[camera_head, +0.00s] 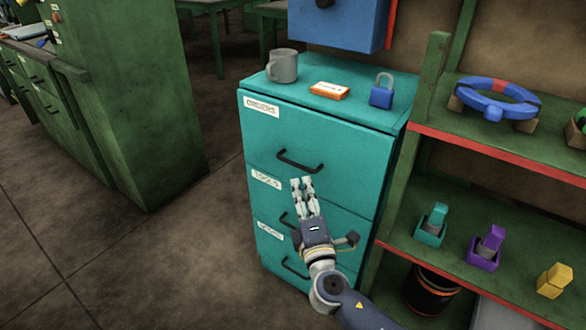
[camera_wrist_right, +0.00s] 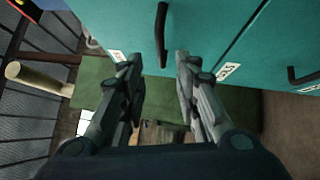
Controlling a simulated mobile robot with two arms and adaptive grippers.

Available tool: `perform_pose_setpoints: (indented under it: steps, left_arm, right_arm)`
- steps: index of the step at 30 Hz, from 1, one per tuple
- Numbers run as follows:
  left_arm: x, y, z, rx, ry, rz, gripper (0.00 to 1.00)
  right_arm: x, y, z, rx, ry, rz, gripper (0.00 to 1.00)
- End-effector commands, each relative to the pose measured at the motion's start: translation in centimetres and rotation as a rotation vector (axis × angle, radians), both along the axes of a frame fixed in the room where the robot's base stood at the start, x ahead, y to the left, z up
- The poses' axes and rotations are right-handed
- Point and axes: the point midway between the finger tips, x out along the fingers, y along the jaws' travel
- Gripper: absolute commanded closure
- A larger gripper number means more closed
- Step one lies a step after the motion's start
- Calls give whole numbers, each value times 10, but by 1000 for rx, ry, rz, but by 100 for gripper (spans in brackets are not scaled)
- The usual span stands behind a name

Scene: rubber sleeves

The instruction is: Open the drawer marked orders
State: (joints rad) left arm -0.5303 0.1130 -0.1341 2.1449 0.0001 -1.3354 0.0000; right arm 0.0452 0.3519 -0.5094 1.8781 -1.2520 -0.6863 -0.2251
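A teal cabinet (camera_head: 340,143) has three drawers, all shut, each with a dark bar handle and a white label. The middle label (camera_head: 266,179) reads TOOLS. The top label (camera_head: 261,106) and bottom label (camera_head: 270,231) are too small to read surely. The top handle (camera_head: 299,162) is clear; my right gripper partly hides the middle handle (camera_head: 287,220); the bottom handle (camera_head: 294,268) lies left of my wrist. My right gripper (camera_head: 302,183) is open and empty before the drawer fronts. In the wrist view, a handle (camera_wrist_right: 162,35) lies beyond the gap between its fingertips (camera_wrist_right: 160,58). My left gripper is out of view.
A grey mug (camera_head: 283,67), an orange-and-white box (camera_head: 329,90) and a blue padlock (camera_head: 381,95) stand on the cabinet. Green shelves (camera_head: 480,152) with coloured items stand close on the right. A dark bucket (camera_head: 432,290) sits below. The floor (camera_head: 150,255) at left is clear.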

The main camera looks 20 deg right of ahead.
Motion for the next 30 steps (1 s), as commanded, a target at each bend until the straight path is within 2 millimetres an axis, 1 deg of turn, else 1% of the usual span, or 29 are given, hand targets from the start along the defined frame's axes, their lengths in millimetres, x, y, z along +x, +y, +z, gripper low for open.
perform_pose_setpoints:
  steps: [1,6,12,15,18,26,27,29,30]
  left_arm:
    - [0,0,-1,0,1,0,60]
    - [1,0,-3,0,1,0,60]
    - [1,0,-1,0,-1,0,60]
    - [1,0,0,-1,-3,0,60]
    - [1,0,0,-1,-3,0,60]
    - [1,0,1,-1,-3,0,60]
    - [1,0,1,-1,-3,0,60]
    - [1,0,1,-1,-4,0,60]
    - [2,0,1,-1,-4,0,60]
  right_arm:
    - [10,-1,3,0,-2,-1,70]
    - [41,-5,6,1,-1,-1,70]
    - [69,-7,9,2,2,1,70]
    - [77,-8,10,2,2,1,70]
    - [81,-9,10,2,3,1,70]
    - [82,-9,10,2,3,1,70]
    - [82,-9,10,2,3,1,75]
    - [82,-9,10,2,3,1,88]
    - [82,-9,10,2,3,1,97]
